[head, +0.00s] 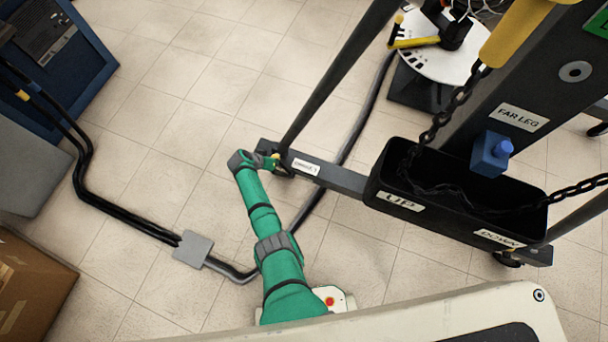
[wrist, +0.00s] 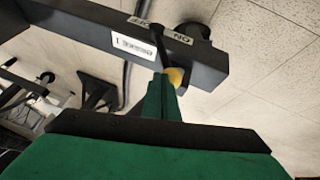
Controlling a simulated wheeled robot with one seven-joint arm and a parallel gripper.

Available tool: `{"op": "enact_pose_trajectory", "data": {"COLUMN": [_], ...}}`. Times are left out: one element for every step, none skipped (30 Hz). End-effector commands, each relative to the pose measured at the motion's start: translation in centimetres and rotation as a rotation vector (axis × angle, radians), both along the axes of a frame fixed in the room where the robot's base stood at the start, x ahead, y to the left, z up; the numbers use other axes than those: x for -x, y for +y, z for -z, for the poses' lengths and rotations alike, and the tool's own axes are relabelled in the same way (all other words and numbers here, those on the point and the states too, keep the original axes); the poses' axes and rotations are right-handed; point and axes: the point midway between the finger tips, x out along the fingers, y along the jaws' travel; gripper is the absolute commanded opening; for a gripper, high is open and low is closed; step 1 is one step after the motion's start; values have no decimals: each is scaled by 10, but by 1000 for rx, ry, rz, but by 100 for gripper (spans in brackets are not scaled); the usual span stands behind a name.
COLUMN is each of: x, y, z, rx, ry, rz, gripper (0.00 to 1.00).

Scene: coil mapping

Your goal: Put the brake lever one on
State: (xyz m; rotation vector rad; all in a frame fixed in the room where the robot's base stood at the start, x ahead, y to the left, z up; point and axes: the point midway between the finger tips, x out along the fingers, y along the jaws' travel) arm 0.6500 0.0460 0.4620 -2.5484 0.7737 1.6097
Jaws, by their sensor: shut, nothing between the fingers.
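The brake lever is a small dark bar with a yellow tip (wrist: 178,76), on the end of a dark steel base beam (head: 340,178). Its yellow tip also shows in the head view (head: 275,156). A white label (head: 306,167) that seems to read BRAKE 1 is on the beam beside it. In the wrist view, an ON mark (wrist: 181,37) is near the lever. My gripper (wrist: 163,84) is shut and empty, its fingertips right at the yellow tip. I cannot tell whether they touch. The fingers partly cover the lever's lower end.
A black chain bin (head: 400,180) marked UP and DOWN sits on the beam at the right. A slanted dark strut (head: 335,75) rises from the beam's end. Black cables (head: 130,220) run over the floor. A cardboard box (head: 35,290) stands at lower left.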

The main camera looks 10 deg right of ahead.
Motion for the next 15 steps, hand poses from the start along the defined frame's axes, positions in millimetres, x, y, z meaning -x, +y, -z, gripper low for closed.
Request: {"op": "enact_pose_trajectory", "data": {"x": [-1, -1, -2, -2, -2, -2, -2, -2, -3, -3, -3, -3, -3, -3, -2], "y": [-4, -6, -7, -7, -7, -6, -5, -3, -1, 0, 1, 2, 3, 3, 4], "z": [1, 2, 3, 4, 5, 6, 6, 7, 7, 8, 8, 8, 9, 9, 10], "rx": [0, 0, -1, 0, -1, -1, 0, 1, 1, 0, -1, -1, -1, -2, -3], "ry": [1, 1, 1, 0, 1, 1, 0, -1, -1, -3, -3, -3, -3, -2, -1], "rz": [13, 18, 25, 28, 31, 31, 30, 29, 28, 27, 27, 26, 25, 25, 25], "gripper": [0, 0, 0, 0, 0, 0, 0, 0, 0, 0, 0, 0, 0, 0, 0]}}
